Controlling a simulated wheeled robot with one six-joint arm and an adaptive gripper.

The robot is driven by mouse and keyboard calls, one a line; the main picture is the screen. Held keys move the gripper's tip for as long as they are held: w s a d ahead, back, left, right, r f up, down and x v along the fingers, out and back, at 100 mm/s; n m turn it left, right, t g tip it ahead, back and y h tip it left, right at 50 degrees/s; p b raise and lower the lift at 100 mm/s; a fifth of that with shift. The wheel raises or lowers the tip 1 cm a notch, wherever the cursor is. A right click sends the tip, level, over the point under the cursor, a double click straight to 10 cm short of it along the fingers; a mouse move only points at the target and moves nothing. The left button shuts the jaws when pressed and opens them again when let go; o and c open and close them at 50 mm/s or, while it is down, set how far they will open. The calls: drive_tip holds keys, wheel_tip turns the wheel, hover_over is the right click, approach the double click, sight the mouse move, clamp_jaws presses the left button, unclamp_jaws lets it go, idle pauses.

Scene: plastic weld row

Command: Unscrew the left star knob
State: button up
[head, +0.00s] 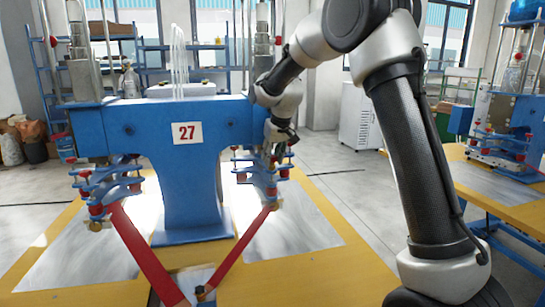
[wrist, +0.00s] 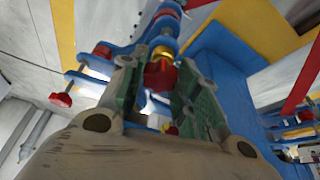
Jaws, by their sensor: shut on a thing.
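The blue machine marked 27 (head: 178,160) has a blue clamp stack with red knobs on its left side (head: 108,182) and another on its right side (head: 262,170). My gripper (head: 280,140) is at the top of the right-hand stack. In the wrist view, the green-padded fingers of my gripper (wrist: 160,92) are on either side of a red knob (wrist: 160,76) and shut on it. A brass-coloured part (wrist: 161,53) sits just beyond the knob. The knob's points are partly hidden by the fingers, and I cannot tell whether it is the left one of its stack.
Another red knob (wrist: 61,99) stands out to the left of the fingers on a blue bracket. Red bars (head: 145,250) slope down in front of the machine. A yellow-edged table (head: 320,270) lies below. A second blue machine (head: 500,125) stands at the right.

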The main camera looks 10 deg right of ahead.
drive_tip(key=n+y, duration=0.1)
drive_tip(key=n, duration=0.3)
drive_tip(key=shift+w+d+n+g+y, duration=0.1)
drive_tip(key=shift+w+n+g+y, duration=0.1)
drive_tip(key=shift+n+g+y, duration=0.15)
drive_tip(key=n+g+y, duration=0.1)
drive_tip(key=n, duration=0.3)
drive_tip(key=shift+w+n, duration=0.1)
drive_tip(key=shift+n, duration=0.15)
drive_tip(key=n+g, duration=0.1)
drive_tip(key=n, duration=0.1)
drive_tip(key=n+g+y, duration=0.1)
drive_tip(key=n, duration=0.2)
drive_tip(key=shift+w+n, duration=0.15)
drive_tip(key=shift+n, duration=0.15)
drive_tip(key=n+g, duration=0.1)
drive_tip(key=n, duration=0.2)
drive_tip(key=shift+r+g, duration=0.1)
drive_tip(key=shift+g, duration=0.25)
drive_tip(key=o, duration=0.5)
drive_tip(key=shift+s+d+r+n+h, duration=0.15)
drive_tip(key=shift+s+r+n+h, duration=0.25)
drive_tip(key=shift+n, duration=0.5)
drive_tip(key=shift+c, duration=0.2)
